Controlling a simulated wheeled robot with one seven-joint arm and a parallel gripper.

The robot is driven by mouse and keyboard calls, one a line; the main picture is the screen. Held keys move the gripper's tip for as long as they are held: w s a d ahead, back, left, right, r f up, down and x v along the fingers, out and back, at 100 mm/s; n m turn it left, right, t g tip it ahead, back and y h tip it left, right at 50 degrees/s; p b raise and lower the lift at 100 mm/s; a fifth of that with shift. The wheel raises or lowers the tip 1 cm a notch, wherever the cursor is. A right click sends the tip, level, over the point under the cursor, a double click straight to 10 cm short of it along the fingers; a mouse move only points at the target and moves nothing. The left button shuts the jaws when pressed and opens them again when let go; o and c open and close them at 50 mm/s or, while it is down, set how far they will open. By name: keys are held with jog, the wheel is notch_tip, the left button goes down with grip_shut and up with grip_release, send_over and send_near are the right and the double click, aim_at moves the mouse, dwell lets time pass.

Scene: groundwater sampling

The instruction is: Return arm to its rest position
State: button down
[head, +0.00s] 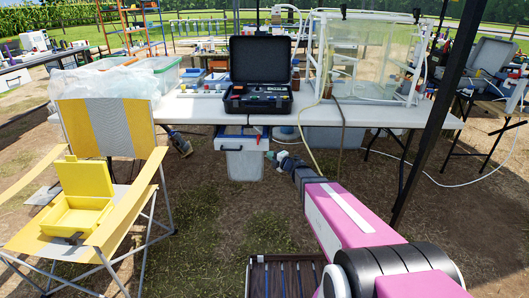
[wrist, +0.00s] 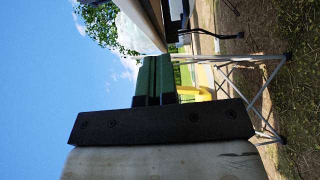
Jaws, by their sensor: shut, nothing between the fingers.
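My arm (head: 345,220), pink with a white stripe, reaches forward from the lower right in the head view. My gripper (head: 277,158) is at its far end, in front of the table's front edge and lower than the tabletop, close to the grey bin under the table. In the wrist view its two green fingers (wrist: 153,80) lie side by side, shut with nothing between them. The wrist view is turned sideways, with sky at left and ground at right.
The white table (head: 200,109) carries an open black case (head: 257,70) and a clear enclosure (head: 365,60). A grey bin (head: 244,160) stands below. A yellow folding chair (head: 110,128) holding a yellow box (head: 78,195) is at left. A dark post (head: 432,120) rises at right. Grass between chair and arm is clear.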

jog(key=s+d+f+m+g+h, duration=0.1)
jog(key=s+d+m+h, duration=0.3)
jog(key=d+m+h, duration=0.4)
jog(key=s+d+f+m+g+h, duration=0.1)
jog(key=s+d+m+h, duration=0.2)
jog(key=d+m+h, duration=0.45)
jog(key=s+f+m+g+y, duration=0.3)
jog(key=s+m+g, duration=0.8)
jog(key=s, duration=1)
jog(key=shift+s+a, duration=0.15)
jog(key=shift+a, duration=0.05)
jog(key=shift+f, duration=0.1)
